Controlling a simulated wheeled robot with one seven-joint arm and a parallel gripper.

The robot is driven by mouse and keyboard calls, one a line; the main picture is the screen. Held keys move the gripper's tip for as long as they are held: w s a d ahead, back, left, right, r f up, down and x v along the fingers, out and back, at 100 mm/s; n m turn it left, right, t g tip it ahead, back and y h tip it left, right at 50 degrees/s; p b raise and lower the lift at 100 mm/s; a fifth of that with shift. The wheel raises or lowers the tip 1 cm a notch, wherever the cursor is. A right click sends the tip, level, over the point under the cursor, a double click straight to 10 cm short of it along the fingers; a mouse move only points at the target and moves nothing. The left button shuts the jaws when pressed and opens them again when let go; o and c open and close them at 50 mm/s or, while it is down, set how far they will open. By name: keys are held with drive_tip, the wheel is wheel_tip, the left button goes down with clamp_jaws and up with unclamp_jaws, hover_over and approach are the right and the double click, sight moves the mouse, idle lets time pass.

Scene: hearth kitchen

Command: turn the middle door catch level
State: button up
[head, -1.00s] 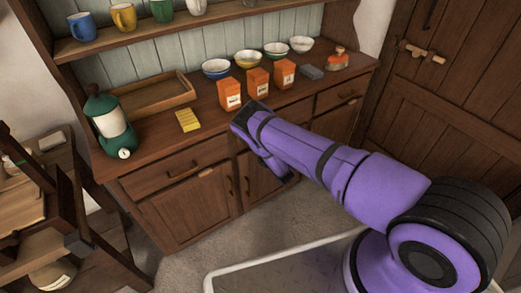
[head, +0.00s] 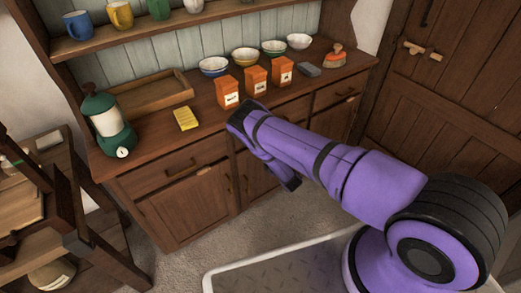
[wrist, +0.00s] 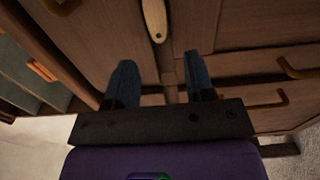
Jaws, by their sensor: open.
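A pale wooden catch (wrist: 155,20) shows at the top of the wrist view, against brown cupboard wood. It runs roughly up and down in that picture, and its upper end is cut off. I cannot tell for sure which door it belongs to. My gripper (wrist: 158,68) is open and empty, with the catch beyond its fingertips and apart from them. In the head view, my gripper (head: 290,183) is mostly hidden behind my arm, low in front of the dresser (head: 188,205). That arm also covers the middle of the dresser front.
Curved handles (wrist: 295,68) stick out at the right in the wrist view. Orange boxes (head: 256,82), a yellow packet (head: 186,118) and a green lantern (head: 108,125) stand on the dresser top. A dark wooden stand (head: 70,190) is at the left. Floor is clear before the dresser.

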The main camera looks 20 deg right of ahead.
drive_tip(key=v, duration=0.5)
drive_tip(key=shift+s, duration=0.1)
idle(0.4)
